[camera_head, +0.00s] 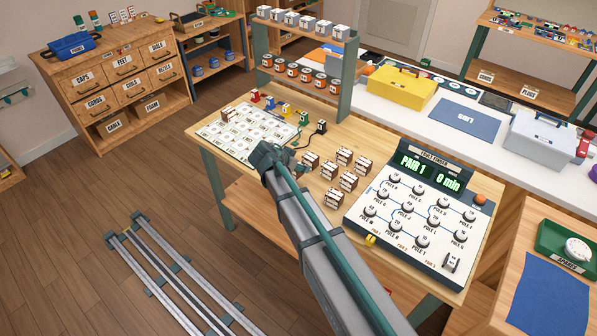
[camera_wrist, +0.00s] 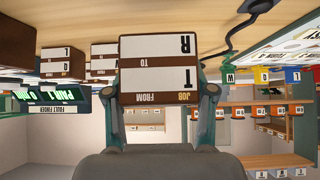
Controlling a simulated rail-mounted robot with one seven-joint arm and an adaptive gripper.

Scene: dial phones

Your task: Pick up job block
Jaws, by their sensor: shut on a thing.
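In the wrist view, which is upside down, a brown and white job block (camera_wrist: 158,65) lettered "JOB FROM T TO R" sits between the fingers of my gripper (camera_wrist: 160,95). The gripper is shut on its sides. In the head view my gripper (camera_head: 275,155) is over the table's front left part, and the held block is hidden by the arm. I cannot tell whether it touches the table. Several other job blocks (camera_head: 348,181) stand to the right; some also show in the wrist view (camera_wrist: 62,62).
The fault finder panel (camera_head: 415,215) reads "PAIR 1" and "0 min" at the right. A white card board (camera_head: 248,132) lies left of the gripper. Coloured plugs (camera_head: 286,108) and a black plug with a cable (camera_head: 321,128) stand behind. A shelf of cans (camera_head: 305,72) rises at the back.

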